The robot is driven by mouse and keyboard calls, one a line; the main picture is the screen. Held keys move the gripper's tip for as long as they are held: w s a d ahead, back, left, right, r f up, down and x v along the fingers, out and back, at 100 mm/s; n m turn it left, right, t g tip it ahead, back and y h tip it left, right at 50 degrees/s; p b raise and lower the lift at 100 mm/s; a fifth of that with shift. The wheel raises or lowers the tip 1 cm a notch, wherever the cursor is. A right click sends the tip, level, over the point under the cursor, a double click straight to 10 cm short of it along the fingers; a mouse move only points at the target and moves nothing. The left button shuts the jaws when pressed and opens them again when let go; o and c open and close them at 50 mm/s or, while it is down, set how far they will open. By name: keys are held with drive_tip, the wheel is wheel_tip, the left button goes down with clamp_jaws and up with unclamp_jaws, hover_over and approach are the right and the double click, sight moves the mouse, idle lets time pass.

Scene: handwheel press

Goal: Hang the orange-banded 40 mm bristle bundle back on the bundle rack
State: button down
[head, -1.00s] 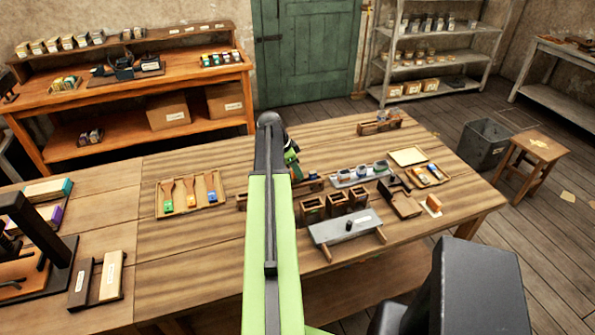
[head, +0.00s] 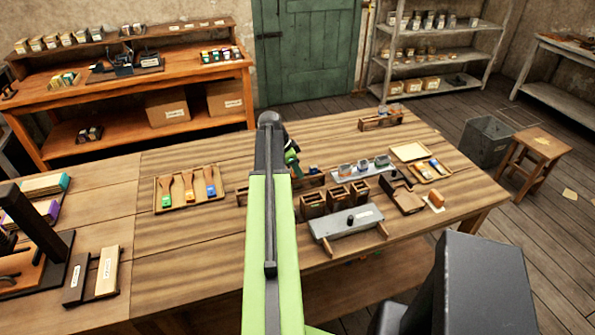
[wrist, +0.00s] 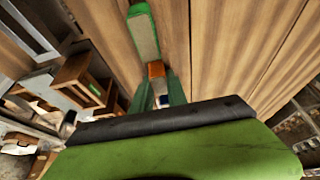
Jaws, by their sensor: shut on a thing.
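My gripper (head: 291,160) is over the middle of the workbench, and my green arm hides part of what lies behind it. In the wrist view its green fingers (wrist: 159,88) are shut on a small piece with an orange band (wrist: 156,69), which I take to be the orange-banded bundle. A pale tan piece with a green end (wrist: 143,35) shows just beyond it; I cannot tell whether it belongs to the bundle. A long low dark wooden holder (head: 309,184) lies beside the gripper, partly behind my arm. I cannot tell whether it is the bundle rack.
A tray of brushes (head: 160,206) lies left of my arm. Wooden boxes (head: 313,206), a grey plate on wooden legs (head: 345,222) and a tray (head: 408,152) crowd the right. Another wooden holder (head: 381,121) stands at the back. Bare bench lies left of my arm.

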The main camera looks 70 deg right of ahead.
drive_tip(key=c, duration=1.2)
unclamp_jaws()
drive_tip(key=shift+c, duration=0.2)
drive_tip(key=p+v, duration=1.6)
drive_tip(key=v, duration=0.1)
drive_tip(key=shift+r, duration=0.15)
drive_tip(key=shift+w, duration=0.1)
